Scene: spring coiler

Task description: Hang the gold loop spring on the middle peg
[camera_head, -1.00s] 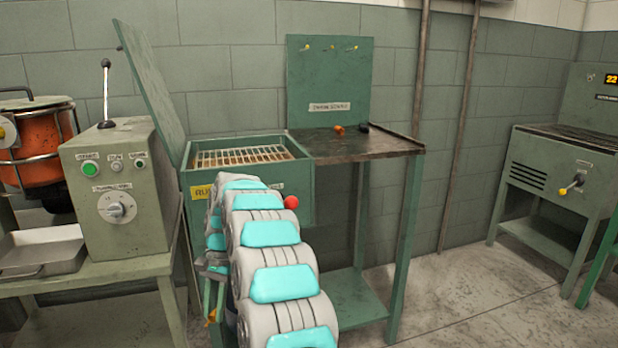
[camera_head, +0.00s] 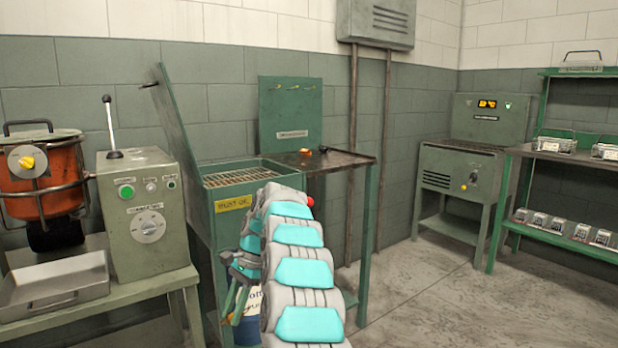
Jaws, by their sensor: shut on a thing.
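My gripper (camera_head: 233,296) hangs low on the left side of my arm, in front of the green cabinet, partly hidden by the arm. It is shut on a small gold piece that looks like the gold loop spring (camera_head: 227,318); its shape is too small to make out. The green peg board (camera_head: 291,112) stands upright against the wall behind the side table. It has three small pegs in a row near its top, and the middle peg (camera_head: 293,87) looks bare. My gripper is well below and in front of the board.
The side table (camera_head: 345,159) holds a small orange-gold piece (camera_head: 305,151) and a black piece (camera_head: 323,149). The green cabinet (camera_head: 233,222) has a raised lid and a grated top. A bucket (camera_head: 248,325) stands beneath. Open floor (camera_head: 430,300) lies right.

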